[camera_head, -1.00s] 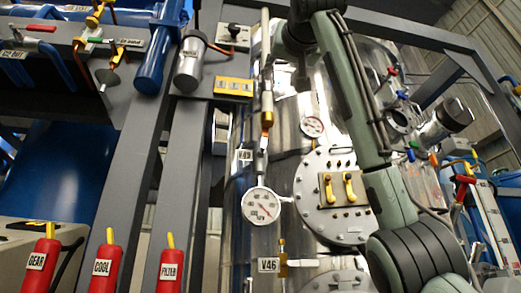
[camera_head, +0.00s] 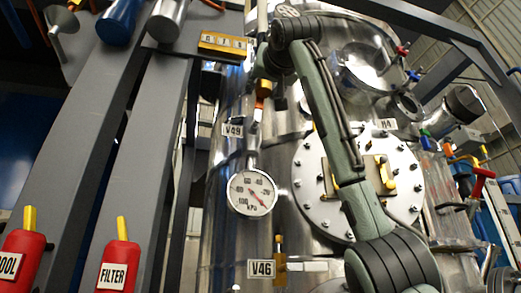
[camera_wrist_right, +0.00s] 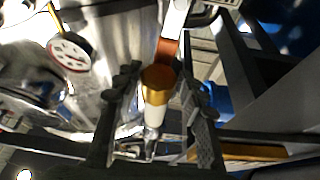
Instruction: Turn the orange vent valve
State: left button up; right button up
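The orange vent valve (camera_head: 260,102) sits on a thin vertical pipe above the V49 label in the head view. A gold collar (camera_head: 266,88) adjoins its orange part. In the right wrist view, the valve's orange part (camera_wrist_right: 168,49) and gold collar (camera_wrist_right: 157,78) show between the fingers. My right gripper (camera_wrist_right: 158,82) is open, with one dark finger on each side of the collar and visible gaps. I cannot tell whether either finger touches it. In the head view the wrist is beside the pipe and the fingertips are hard to make out. My left gripper is not in view.
A round pressure gauge (camera_head: 252,192) hangs below the valve. The V46 label (camera_head: 261,268) is lower down. A bolted round flange (camera_head: 316,205) with yellow handles stands right, behind my arm. Grey frame posts (camera_head: 150,140) and the red FILTER handle (camera_head: 118,266) are left.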

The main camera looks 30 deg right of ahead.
aim_at(261, 94)
jog(key=x, duration=0.2)
jog(key=shift+w+d+r+p, duration=0.1)
jog(key=shift+w+r+p, duration=0.1)
jog(key=shift+p, duration=0.15)
jog(key=shift+w+d+r, duration=0.15)
jog(key=shift+w, duration=0.5)
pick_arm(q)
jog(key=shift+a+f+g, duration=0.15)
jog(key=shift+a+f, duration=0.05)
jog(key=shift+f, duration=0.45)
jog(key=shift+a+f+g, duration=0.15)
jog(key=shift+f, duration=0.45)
pick_arm(e)
grip_shut()
